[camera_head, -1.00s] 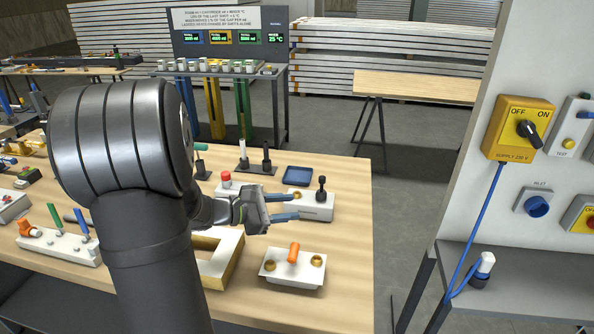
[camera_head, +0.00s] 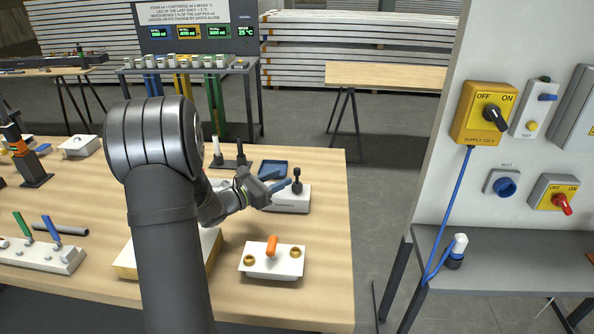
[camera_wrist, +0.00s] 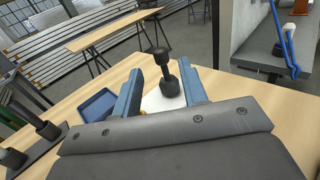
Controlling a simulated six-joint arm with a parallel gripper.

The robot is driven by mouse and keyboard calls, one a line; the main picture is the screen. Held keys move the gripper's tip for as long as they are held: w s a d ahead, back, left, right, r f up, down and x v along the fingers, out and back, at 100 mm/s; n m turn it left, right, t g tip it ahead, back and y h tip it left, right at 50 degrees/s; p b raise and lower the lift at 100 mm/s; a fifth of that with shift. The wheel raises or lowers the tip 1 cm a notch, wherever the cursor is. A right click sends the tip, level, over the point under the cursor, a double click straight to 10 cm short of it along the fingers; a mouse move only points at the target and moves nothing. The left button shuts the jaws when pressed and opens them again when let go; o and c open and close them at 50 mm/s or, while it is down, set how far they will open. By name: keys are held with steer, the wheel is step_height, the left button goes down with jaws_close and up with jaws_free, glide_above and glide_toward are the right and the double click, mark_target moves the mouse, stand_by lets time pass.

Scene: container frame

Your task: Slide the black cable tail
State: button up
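A black upright piece with a round knob top (camera_head: 297,182) stands on a small white block (camera_head: 289,201) on the wooden table. It looks like the black cable tail, though no cable shows on it. In the wrist view this black piece (camera_wrist: 169,82) shows between the two blue fingers. My gripper (camera_head: 280,183) is open and tilted, its fingertips close to the left of the black piece in the head view. I cannot tell whether either finger touches it. Part of the white block (camera_wrist: 163,100) is hidden behind the gripper body.
A blue tray (camera_head: 273,168) and a dark stand with white and black posts (camera_head: 228,163) lie just behind. A white block with an orange handle (camera_head: 272,260) sits in front. A grey bench (camera_head: 510,258) with a blue cable (camera_head: 446,220) stands right, across a gap.

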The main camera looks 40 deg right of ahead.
mark_target(297, 170)
steer(key=d, duration=0.7)
steer(key=shift+d, duration=0.15)
jaws_close()
